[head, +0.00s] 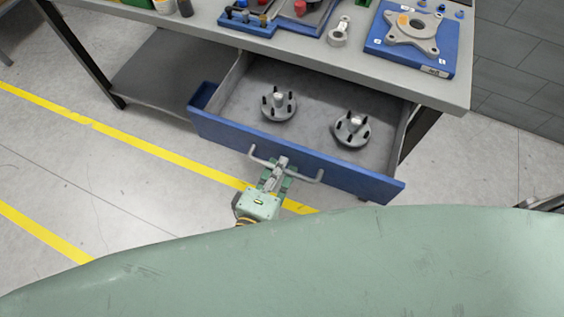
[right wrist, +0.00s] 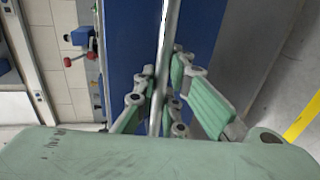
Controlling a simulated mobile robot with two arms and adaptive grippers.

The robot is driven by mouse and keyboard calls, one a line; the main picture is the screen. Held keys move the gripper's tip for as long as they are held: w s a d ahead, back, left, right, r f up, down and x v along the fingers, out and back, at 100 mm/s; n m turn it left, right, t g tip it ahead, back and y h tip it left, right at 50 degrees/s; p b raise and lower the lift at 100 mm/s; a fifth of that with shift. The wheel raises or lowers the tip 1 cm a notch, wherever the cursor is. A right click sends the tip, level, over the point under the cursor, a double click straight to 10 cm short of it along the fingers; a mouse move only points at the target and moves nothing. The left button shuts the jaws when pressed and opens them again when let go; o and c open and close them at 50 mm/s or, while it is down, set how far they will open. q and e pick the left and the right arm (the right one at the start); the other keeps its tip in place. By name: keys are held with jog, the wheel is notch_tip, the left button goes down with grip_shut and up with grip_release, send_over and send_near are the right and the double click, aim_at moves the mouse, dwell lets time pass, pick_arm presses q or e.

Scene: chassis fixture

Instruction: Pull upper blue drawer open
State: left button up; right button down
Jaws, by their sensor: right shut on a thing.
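The upper blue drawer (head: 365,181) is pulled out from under the workbench, and its grey inside shows. Two grey round flanged parts with dark pins, the left one (head: 279,104) and the right one (head: 351,130), stand on its floor. A grey bar handle (head: 311,178) runs along its front. My right gripper (head: 277,170) is shut on the middle of this handle. In the right wrist view, the green fingers of my right gripper (right wrist: 158,98) close around the handle bar (right wrist: 166,45), with the blue drawer front (right wrist: 133,50) behind. My left gripper is not in view.
The bench top (head: 300,55) carries a blue fixture plate with a grey bracket (head: 411,27), a blue tool tray (head: 247,24) and small parts. A lower shelf (head: 165,78) is at left. The floor with yellow lines (head: 140,148) is clear at left.

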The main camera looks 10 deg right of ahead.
jog(key=c, duration=2.1)
grip_release()
jog(key=v, duration=0.7)
jog(key=shift+s+a, duration=0.2)
